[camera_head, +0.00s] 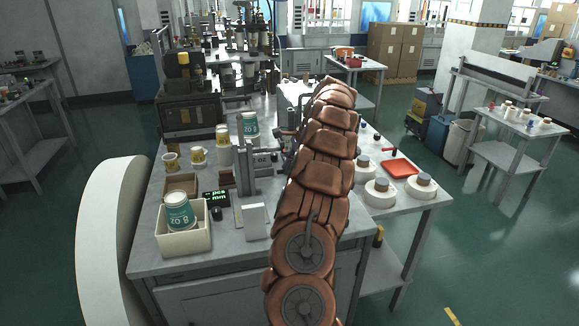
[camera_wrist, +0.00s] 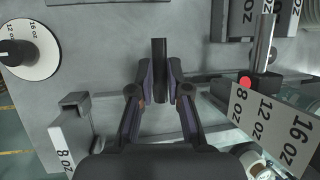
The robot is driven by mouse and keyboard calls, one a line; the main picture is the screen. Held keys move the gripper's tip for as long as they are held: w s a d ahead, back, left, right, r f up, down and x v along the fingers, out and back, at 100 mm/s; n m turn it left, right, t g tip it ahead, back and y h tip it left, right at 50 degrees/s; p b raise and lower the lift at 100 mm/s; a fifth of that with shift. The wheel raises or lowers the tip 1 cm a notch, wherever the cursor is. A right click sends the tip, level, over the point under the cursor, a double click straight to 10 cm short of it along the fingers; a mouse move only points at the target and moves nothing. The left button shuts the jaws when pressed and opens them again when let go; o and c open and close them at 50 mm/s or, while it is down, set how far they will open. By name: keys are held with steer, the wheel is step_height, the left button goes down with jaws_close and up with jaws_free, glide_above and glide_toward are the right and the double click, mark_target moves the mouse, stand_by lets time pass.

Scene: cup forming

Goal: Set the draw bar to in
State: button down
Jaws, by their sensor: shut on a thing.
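In the wrist view my gripper (camera_wrist: 160,82) is shut on a dark upright bar (camera_wrist: 159,48), which I take to be the draw bar. One finger presses on each side of it, and its far end sticks out beyond the fingertips. Its lower part is hidden between the fingers. In the head view my brown arm reaches over the workbench (camera_head: 195,262) and hides the gripper and the bar. No in or out marking on the bar can be read.
In the wrist view a size plate (camera_wrist: 270,122) marked 8, 12 and 16 oz with a red pointer is at right, and a round dial (camera_wrist: 30,52) at upper left. In the head view a cream bin (camera_head: 180,245) with a green cup and a red tray (camera_head: 400,167) flank my arm.

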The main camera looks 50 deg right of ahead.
steer(key=c, duration=1.1)
jaws_free()
steer(key=shift+w+d, duration=0.1)
steer(key=shift+w, duration=0.1)
steer(key=shift+c, duration=0.2)
steer(key=shift+r, duration=0.1)
steer(key=v, duration=0.7)
steer(key=shift+s+r, duration=0.1)
steer(key=shift+r, duration=0.1)
